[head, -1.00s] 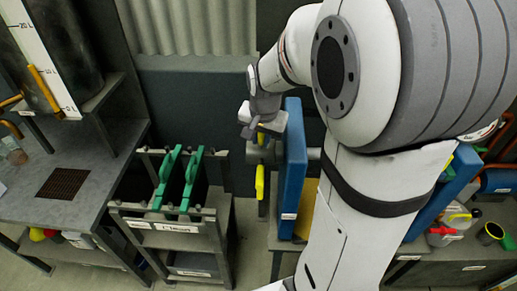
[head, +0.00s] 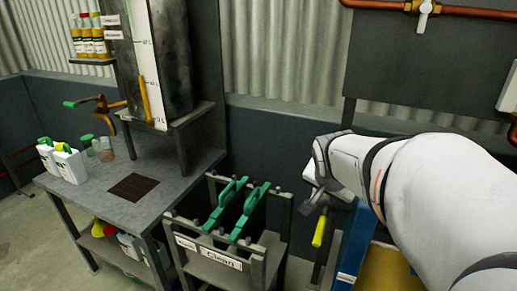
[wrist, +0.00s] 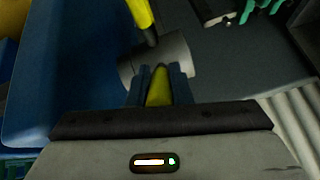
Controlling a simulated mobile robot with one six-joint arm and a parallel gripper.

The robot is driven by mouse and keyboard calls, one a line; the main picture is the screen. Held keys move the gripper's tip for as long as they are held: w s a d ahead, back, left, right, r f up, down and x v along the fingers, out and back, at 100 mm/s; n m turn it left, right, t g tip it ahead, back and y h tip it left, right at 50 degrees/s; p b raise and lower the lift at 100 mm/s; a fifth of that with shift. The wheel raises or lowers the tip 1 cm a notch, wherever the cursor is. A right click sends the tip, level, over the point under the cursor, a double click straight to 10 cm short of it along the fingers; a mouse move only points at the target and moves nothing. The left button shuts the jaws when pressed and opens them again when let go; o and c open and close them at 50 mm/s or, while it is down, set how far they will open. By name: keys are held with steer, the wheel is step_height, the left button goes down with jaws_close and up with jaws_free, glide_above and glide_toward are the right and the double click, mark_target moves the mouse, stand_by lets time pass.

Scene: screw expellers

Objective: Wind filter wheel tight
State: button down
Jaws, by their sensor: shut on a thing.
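The filter wheel shows in the wrist view as a grey round hub (wrist: 178,55) with yellow handles. One yellow handle (wrist: 142,14) points away from me at the top. My gripper (wrist: 160,80) is shut on another yellow handle (wrist: 159,92), close to the hub. In the head view my gripper (head: 312,200) is partly hidden by its own wrist, and one yellow handle (head: 320,231) hangs just below it. The hub is mostly hidden there. A blue panel (wrist: 65,80) stands beside the wheel, on the left in the wrist view.
A grey rack (head: 225,266) holding two green-handled plates (head: 248,213) stands left of the wheel. Further left is a grey table (head: 90,195) with white bottles (head: 68,163) and a dark grate (head: 133,187). A tall tank (head: 165,60) with a level scale stands behind it.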

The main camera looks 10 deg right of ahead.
steer(key=c, duration=1.3)
jaws_free()
steer(key=shift+r, duration=0.15)
steer(key=v, duration=0.7)
steer(key=shift+s+a+r+p, duration=0.1)
steer(key=shift+s+r+p, duration=0.1)
steer(key=shift+s+p, duration=0.15)
steer(key=shift+w, duration=0.1)
